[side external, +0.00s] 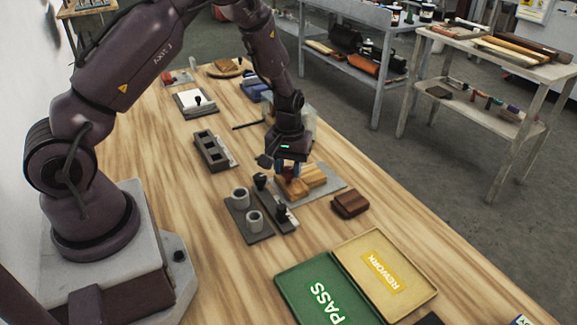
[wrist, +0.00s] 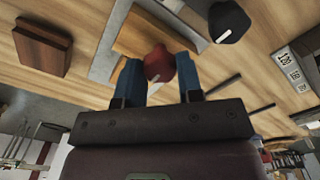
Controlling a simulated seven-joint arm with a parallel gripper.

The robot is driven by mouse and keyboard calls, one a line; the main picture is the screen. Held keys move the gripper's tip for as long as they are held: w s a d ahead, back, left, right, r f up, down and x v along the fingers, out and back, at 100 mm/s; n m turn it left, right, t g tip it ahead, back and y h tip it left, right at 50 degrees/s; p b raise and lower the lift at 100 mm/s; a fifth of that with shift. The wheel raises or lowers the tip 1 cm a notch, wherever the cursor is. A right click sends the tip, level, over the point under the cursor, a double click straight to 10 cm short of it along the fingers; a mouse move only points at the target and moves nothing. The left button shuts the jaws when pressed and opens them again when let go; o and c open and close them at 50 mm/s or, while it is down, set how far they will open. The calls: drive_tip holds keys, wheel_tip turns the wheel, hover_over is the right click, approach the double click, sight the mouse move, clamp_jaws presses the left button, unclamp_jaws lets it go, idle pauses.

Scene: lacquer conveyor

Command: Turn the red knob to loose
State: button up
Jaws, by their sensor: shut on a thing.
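In the wrist view the red knob (wrist: 159,64) sits between the two blue fingers of my gripper (wrist: 158,78), which are shut on it. A white mark shows on the knob's near side. A black knob (wrist: 228,22) with a white mark stands to its right, apart from the fingers. In the side view my gripper (side external: 290,168) points down at the wooden blocks (side external: 308,181) on a grey plate (side external: 330,194). The red knob is mostly hidden there by the fingers. I cannot read which setting the knob points to.
A brown block (side external: 350,203) lies right of the plate, also in the wrist view (wrist: 42,46). A dark base with two grey cups (side external: 254,221) stands in front. A green PASS tray (side external: 290,284) and a yellow REWORK tray (side external: 408,299) lie near the front. Black rods (wrist: 240,86) show in the wrist view.

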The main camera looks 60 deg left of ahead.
sight(288, 169)
idle(0.3)
drive_tip(key=o, duration=0.9)
wheel_tip(288, 169, up, 13)
drive_tip(key=shift+r, duration=0.1)
drive_tip(key=s+d+r+m+t, duration=0.2)
drive_tip(key=s+d+r+m, duration=0.1)
drive_tip(key=s+r, duration=0.2)
drive_tip(key=s+d+r+m+t, duration=0.1)
drive_tip(key=s+d+r+m, duration=0.2)
drive_tip(key=s+r, duration=0.3)
drive_tip(key=s+d+r+m+t, duration=0.2)
drive_tip(key=s+d+r+m, duration=0.1)
drive_tip(key=s+r, duration=0.3)
drive_tip(key=shift+s+d+t, duration=0.3)
drive_tip(key=shift+s+d, duration=0.45)
drive_tip(key=shift+s, duration=0.3)
